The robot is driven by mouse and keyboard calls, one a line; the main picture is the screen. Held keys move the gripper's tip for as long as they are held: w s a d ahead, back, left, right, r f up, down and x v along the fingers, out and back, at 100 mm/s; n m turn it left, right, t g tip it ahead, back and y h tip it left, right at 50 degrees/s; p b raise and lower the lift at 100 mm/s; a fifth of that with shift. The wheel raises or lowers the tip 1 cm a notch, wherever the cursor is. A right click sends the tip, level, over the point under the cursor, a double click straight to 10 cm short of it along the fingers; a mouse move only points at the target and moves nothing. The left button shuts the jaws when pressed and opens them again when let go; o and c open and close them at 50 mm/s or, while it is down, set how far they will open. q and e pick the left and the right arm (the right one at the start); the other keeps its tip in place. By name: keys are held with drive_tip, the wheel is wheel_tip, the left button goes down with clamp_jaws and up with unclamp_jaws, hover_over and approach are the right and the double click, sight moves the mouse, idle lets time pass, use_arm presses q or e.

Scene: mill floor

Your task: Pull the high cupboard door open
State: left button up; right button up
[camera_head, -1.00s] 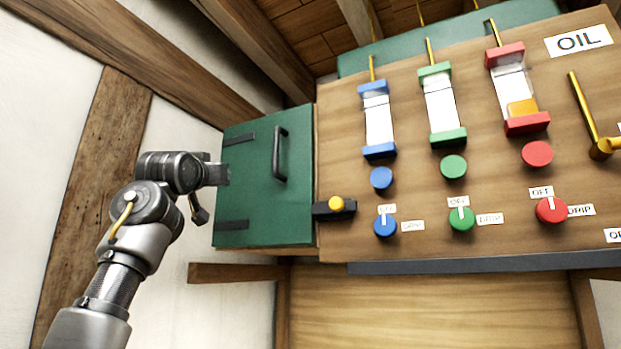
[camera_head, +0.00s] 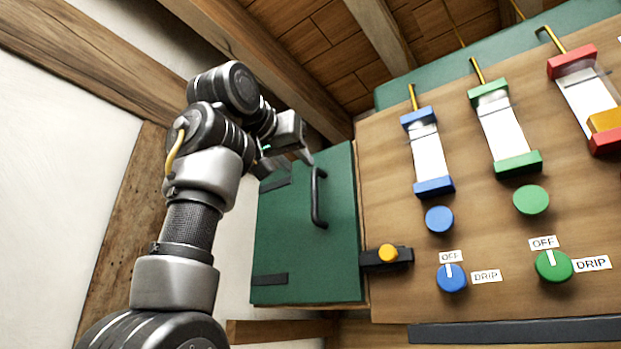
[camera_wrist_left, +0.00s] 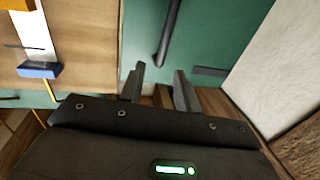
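The high cupboard door (camera_head: 290,235) is green with dark hinge straps on its left side, and it looks shut. Its black bar handle (camera_head: 316,198) stands upright near the right edge. My left gripper (camera_head: 308,158) is at the door's top edge, just up and left of the handle's upper end. In the left wrist view, its two fingers (camera_wrist_left: 158,85) are apart with nothing between them. The handle (camera_wrist_left: 168,35) lies ahead of the fingertips there, with the green door (camera_wrist_left: 215,35) behind it. My right gripper is not in view.
A black latch with a yellow knob (camera_head: 388,252) sits right of the door. The wooden panel (camera_head: 385,165) carries gauges and the blue dial (camera_head: 452,278). A ceiling beam (camera_head: 265,65) runs close above my left arm. The white wall (camera_head: 60,150) is at the left.

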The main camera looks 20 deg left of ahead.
sight(313, 182)
use_arm(q)
drive_tip(key=w+p, duration=0.1)
drive_tip(key=w, duration=0.1)
drive_tip(key=w+d, duration=0.1)
drive_tip(key=w, duration=0.1)
drive_tip(key=shift+w+r+p, duration=0.1)
drive_tip(key=shift+w+p, duration=0.3)
drive_tip(key=w+p, duration=0.1)
drive_tip(key=w, duration=0.1)
drive_tip(key=w+p, duration=0.2)
drive_tip(key=w, duration=0.1)
drive_tip(key=shift+w+d+f, duration=0.25)
drive_tip(key=shift+w+d, duration=0.1)
drive_tip(key=shift+d, duration=0.05)
drive_tip(key=shift+a, duration=0.15)
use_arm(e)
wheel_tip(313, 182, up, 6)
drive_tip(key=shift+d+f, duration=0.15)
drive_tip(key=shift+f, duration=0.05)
use_arm(q)
drive_tip(key=shift+a, duration=0.1)
drive_tip(key=shift+c, duration=1.1)
clamp_jaws()
